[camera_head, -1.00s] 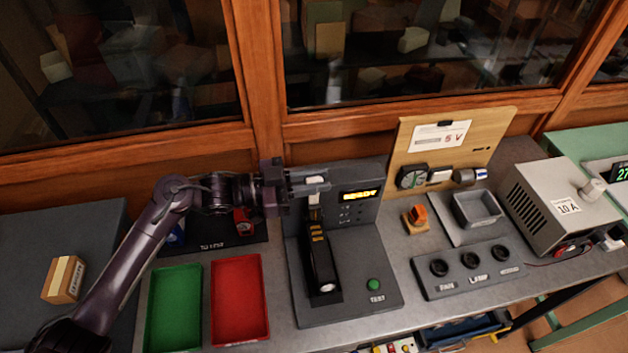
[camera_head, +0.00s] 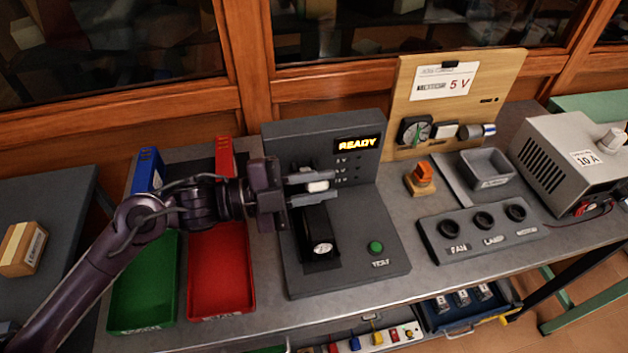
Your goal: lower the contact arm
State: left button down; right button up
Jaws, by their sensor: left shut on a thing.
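The dark test station (camera_head: 346,268) stands on the bench with a lit READY display (camera_head: 357,144) and a green TEST button (camera_head: 375,247). My left gripper (camera_head: 318,187) is in front of the station's upright panel, shut on the light-coloured end of the contact arm (camera_head: 317,186). Much of the contact arm is hidden behind my gripper fingers. Below the gripper, a dark item with a round pale end (camera_head: 321,248) lies in the station's bed. My right gripper does not show.
A green tray (camera_head: 145,285) and a red tray (camera_head: 221,272) lie left of the station, under my arm. Right of it are an orange switch (camera_head: 421,175), a knob panel (camera_head: 483,232), a grey bin (camera_head: 487,168) and a power supply (camera_head: 570,155). An open drawer (camera_head: 470,305) is below.

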aim_at(320, 234)
pick_arm(q)
jog(key=f+m+b, duration=0.1)
jog(key=s+f+m+b, duration=0.1)
jog(key=f+b, duration=0.1)
jog(key=s+f+m+b, duration=0.1)
jog(key=b, duration=0.1)
jog(key=shift+d+f, duration=0.2)
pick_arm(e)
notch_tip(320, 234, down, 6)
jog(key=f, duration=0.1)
pick_arm(q)
jog(key=shift+s+f+b, duration=0.25)
jog(key=shift+f+b, duration=0.7)
jog(key=shift+b, duration=0.1)
jog(key=shift+f, duration=0.25)
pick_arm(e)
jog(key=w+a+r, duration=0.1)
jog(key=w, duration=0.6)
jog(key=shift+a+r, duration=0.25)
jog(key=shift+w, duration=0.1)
pick_arm(q)
jog(key=c, duration=1.3)
grip_release()
jog(key=shift+w, duration=0.1)
jog(key=shift+r, duration=0.15)
